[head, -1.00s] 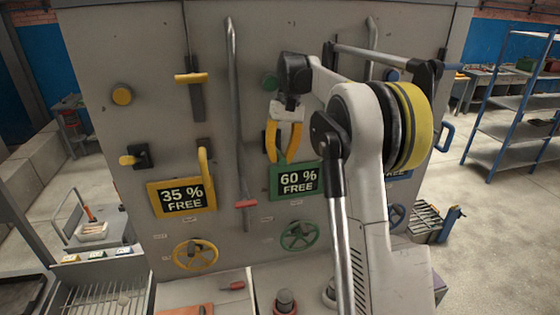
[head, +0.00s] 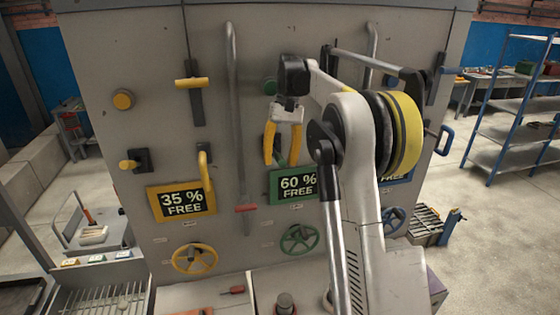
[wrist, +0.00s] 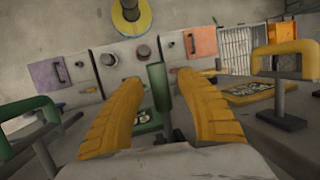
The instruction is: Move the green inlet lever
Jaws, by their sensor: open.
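A green lever (wrist: 157,87) stands upright between my fingers in the wrist view. In the head view a piece of it (head: 281,158) shows just below my fingertips, above the green "60 % FREE" sign (head: 294,185). My gripper (head: 281,155) is open, with one yellow finger on each side of the lever. In the wrist view my gripper (wrist: 160,85) spans it, and contact cannot be told. The lever's mount is mostly hidden by my gripper.
A yellow handle (head: 204,170) stands left of my gripper by the "35 % FREE" sign (head: 183,202). A long grey bar (head: 234,120) runs between. A green handwheel (head: 299,240) sits below. Another green handle (wrist: 25,125) is at left in the wrist view.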

